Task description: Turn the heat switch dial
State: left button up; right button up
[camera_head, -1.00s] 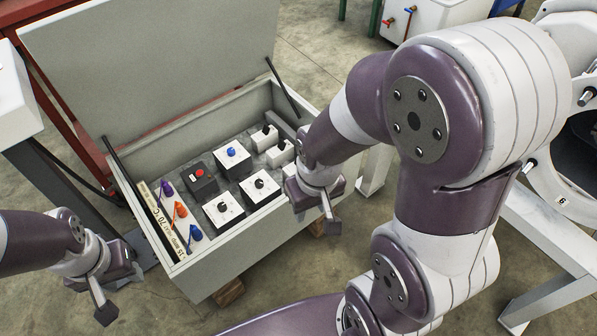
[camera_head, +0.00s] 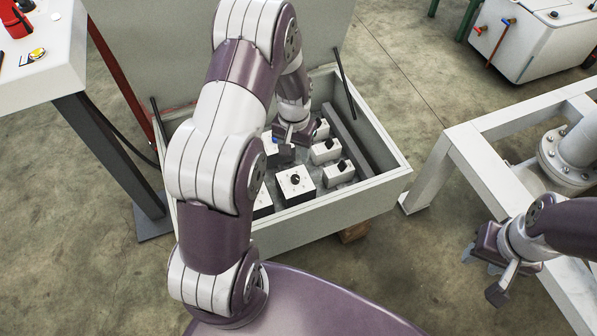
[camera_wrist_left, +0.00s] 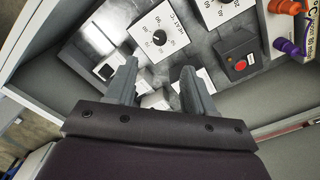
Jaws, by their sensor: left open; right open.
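My right gripper (camera_head: 490,275) is open, outside the case.
The case's front wall (camera_head: 330,208) and raised lid (camera_head: 330,35) bound the space. Small switch boxes (camera_head: 326,151) stand right of the dials. A red-button box (camera_wrist_left: 238,62) and purple and orange knobs (camera_wrist_left: 284,46) show in the wrist view. A white frame (camera_head: 440,165) stands right.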

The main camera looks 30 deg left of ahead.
aim_at(295, 177)
pick_arm(q)
notch_tip(295, 177, down, 12)
jog(key=b, duration=0.6)
jog(key=shift+w+f, duration=0.1)
jog(key=shift+f, duration=0.1)
jog(key=shift+r, duration=0.1)
grip_shut()
